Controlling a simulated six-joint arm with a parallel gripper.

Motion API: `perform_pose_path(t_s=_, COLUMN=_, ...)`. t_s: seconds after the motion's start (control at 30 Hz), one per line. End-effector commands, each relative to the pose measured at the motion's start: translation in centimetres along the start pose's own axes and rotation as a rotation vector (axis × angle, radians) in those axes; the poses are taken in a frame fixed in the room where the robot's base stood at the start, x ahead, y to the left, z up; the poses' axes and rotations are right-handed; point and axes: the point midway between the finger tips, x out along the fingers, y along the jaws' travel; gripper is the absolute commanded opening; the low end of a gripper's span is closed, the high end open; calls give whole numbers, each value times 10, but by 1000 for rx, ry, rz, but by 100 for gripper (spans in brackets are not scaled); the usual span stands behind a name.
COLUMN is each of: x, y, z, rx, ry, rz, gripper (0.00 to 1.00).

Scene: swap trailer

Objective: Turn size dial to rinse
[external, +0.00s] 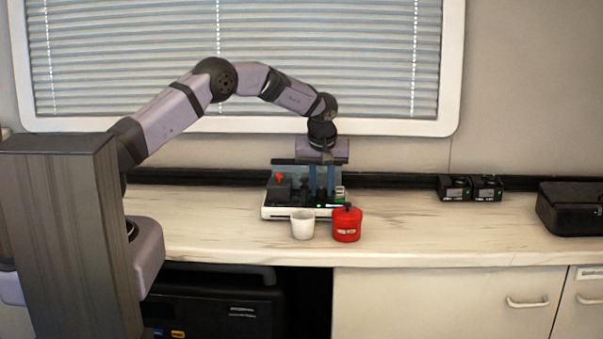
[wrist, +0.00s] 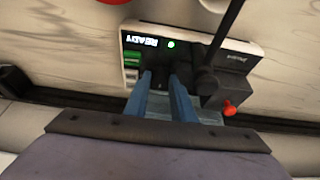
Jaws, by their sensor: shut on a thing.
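A small white and black machine (external: 272,212) stands on the counter, and it also shows upside down in the wrist view (wrist: 250,46). In the wrist view its display (wrist: 141,41) reads READY, beside a lit green light (wrist: 171,44). My gripper (external: 322,196) points down over the machine's right half. Its blue fingers (wrist: 162,82) are shut on a dark part between them, which I take to be the size dial (wrist: 160,73). The fingers hide most of the dial, so its pointer and setting cannot be read.
A red-tipped lever (wrist: 230,108) and a dark upright part stand beside my fingers. A white cup (external: 302,224) and a red lidded canister (external: 346,226) stand in front of the machine. Two black boxes (external: 455,188) and a black case (external: 570,208) lie right. The counter between is clear.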

Motion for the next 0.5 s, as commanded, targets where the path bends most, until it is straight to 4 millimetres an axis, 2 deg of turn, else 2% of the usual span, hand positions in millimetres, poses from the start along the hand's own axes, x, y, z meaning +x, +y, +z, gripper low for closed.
perform_pose_path(t_s=0.23, x=-1, y=3, z=-1, rx=-216, ry=1, rz=-88, gripper=0)
perform_pose_path(t_s=0.5, x=-1, y=4, z=-1, rx=-369, ry=0, rz=-152, gripper=0)
